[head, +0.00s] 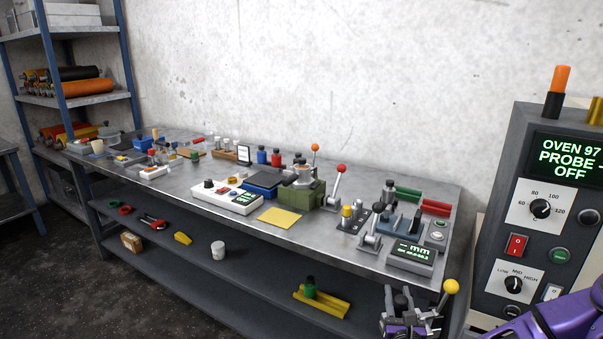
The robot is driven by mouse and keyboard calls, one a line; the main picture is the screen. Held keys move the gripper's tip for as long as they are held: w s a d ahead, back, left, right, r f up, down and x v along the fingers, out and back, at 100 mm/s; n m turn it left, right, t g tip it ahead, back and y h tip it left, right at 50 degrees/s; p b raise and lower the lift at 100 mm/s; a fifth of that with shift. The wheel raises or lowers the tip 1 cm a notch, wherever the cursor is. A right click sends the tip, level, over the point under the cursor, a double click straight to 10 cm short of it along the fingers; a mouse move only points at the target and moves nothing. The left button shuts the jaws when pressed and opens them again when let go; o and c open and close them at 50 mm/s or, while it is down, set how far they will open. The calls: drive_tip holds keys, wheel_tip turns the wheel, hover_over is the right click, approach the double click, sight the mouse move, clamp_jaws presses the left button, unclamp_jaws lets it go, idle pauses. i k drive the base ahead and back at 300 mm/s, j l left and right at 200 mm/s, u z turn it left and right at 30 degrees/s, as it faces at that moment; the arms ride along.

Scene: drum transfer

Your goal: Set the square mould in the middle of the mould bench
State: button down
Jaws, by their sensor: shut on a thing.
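My gripper (408,308) shows at the bottom right, in front of the near end of a long grey metal bench (190,179), on a purple arm. Its dark jaws are shut on a small grey metal thing (404,298), which the jaws partly hide. I cannot tell whether this is the square mould. A rod with a yellow ball (450,287) rises beside the jaws; I cannot tell what it belongs to. No square mould shows clearly elsewhere, and I cannot tell whether this long bench is the mould bench.
Devices crowd the bench's right half: a green machine (303,190), a white control box (229,196) and a grey readout (411,256). A yellow sheet (279,217) lies near the front edge. An oven panel (540,205) stands at right, a blue-framed shelf (88,88) at left.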

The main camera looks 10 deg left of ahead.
sight(182, 180)
drive_tip(key=i+j+u, duration=0.15)
drive_tip(key=j, duration=0.4)
drive_tip(key=i+j+u, duration=0.1)
drive_tip(key=i+j, duration=0.15)
drive_tip(key=j, duration=0.3)
drive_tip(key=i+j+u, duration=0.15)
drive_tip(key=j, duration=0.4)
drive_tip(key=i+j+u, duration=0.1)
drive_tip(key=i+j, duration=0.2)
drive_tip(key=j, duration=0.2)
drive_tip(key=i+j+u, duration=0.15)
drive_tip(key=i+j, duration=0.15)
drive_tip(key=j, duration=0.2)
drive_tip(key=i+j+u, duration=0.1)
drive_tip(key=i+j, duration=0.15)
drive_tip(key=j, duration=0.2)
drive_tip(key=i+j+u, duration=0.15)
drive_tip(key=i+j, duration=0.2)
drive_tip(key=j, duration=0.05)
